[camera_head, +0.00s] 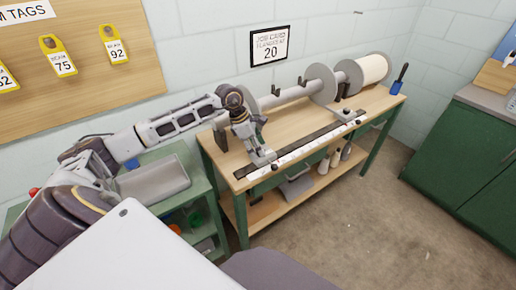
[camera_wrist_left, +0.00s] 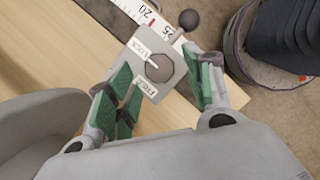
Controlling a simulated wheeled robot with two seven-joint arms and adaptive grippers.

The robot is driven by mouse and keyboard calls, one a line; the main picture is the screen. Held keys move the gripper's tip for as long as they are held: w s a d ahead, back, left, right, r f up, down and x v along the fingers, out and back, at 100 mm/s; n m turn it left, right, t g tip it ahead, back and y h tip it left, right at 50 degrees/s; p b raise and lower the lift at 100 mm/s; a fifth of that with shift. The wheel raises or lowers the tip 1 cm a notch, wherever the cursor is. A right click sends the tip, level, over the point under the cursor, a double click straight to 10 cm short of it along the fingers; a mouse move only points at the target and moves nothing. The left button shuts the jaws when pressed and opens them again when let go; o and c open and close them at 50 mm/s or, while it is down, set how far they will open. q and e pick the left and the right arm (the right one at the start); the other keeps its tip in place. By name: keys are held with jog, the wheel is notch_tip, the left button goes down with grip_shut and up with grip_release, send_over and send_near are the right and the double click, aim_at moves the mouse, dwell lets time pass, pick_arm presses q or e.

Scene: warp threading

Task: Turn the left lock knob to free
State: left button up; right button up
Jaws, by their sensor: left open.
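The left lock knob (camera_wrist_left: 158,68) is a grey faceted knob on a pale block with LOCK and FREE labels, in the left wrist view. A pale mark at the knob points toward the upper left, on the LOCK label's side. A grey ball on a short stem (camera_wrist_left: 188,20) stands just beyond it. My left gripper (camera_wrist_left: 160,84) is open, its green-padded fingers on either side of the block; I cannot tell whether they touch it. In the head view this gripper (camera_head: 262,160) is at the near-left end of the bench's ruler and hides the knob. My right gripper is not in view.
The wooden bench (camera_head: 290,120) carries a long ruler rail (camera_head: 305,147), a horizontal beam with grey discs (camera_head: 322,84) and a white roll (camera_head: 373,69). A blue-handled brush (camera_head: 399,80) stands at the far end. A grey tray (camera_head: 155,181) sits on a green cart under my left arm.

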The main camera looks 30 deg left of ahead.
pick_arm(q)
jog(key=shift+w+d+f, duration=0.1)
jog(key=shift+d+f, duration=0.05)
jog(key=shift+f, duration=0.25)
jog(key=c, duration=1)
